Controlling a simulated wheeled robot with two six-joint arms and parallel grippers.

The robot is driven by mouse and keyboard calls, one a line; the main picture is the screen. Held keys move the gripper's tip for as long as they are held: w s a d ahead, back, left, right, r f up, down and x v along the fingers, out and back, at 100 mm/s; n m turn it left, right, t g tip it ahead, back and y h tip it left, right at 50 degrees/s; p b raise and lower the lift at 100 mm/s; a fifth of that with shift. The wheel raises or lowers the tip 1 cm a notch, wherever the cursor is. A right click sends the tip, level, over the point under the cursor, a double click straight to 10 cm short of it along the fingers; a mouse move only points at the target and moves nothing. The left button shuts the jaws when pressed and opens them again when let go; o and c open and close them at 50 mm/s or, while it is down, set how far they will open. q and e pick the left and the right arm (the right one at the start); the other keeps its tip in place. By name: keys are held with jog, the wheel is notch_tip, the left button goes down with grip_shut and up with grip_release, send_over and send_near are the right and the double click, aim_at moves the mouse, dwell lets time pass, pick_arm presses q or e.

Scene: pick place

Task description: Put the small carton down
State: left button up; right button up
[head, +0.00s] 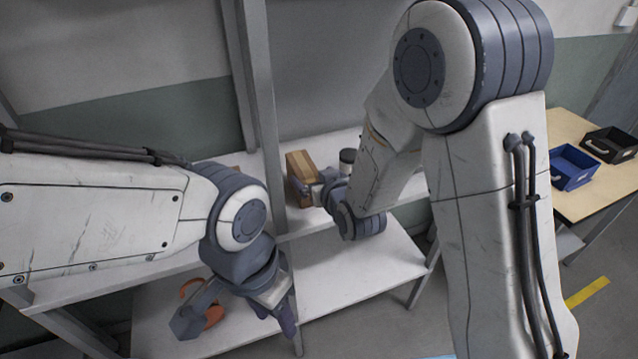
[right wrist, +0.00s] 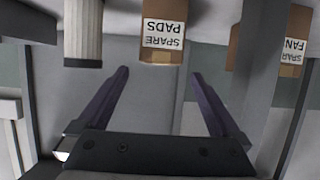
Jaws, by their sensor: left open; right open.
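A small brown carton labelled SPARE PADS (right wrist: 161,33) stands on the upper shelf, and it also shows in the head view (head: 298,166). My right gripper (right wrist: 160,74) is open and empty. Its fingers point at the carton, with the carton's near face in line with the gap between them and a little beyond the tips. In the head view the right gripper (head: 317,190) is at the shelf's front, partly hidden by its own wrist. My left gripper (head: 285,317) is open, pointing down by the lower shelf, with nothing seen in it.
A ribbed pale container (right wrist: 83,35) stands beside the carton, dark-lidded in the head view (head: 347,160). Another carton (right wrist: 290,50) stands behind the shelf post (right wrist: 258,75). An orange curved item (head: 213,314) lies on the lower shelf. Blue (head: 573,168) and black (head: 610,146) bins sit on a table.

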jog(key=shift+v, duration=1.55)
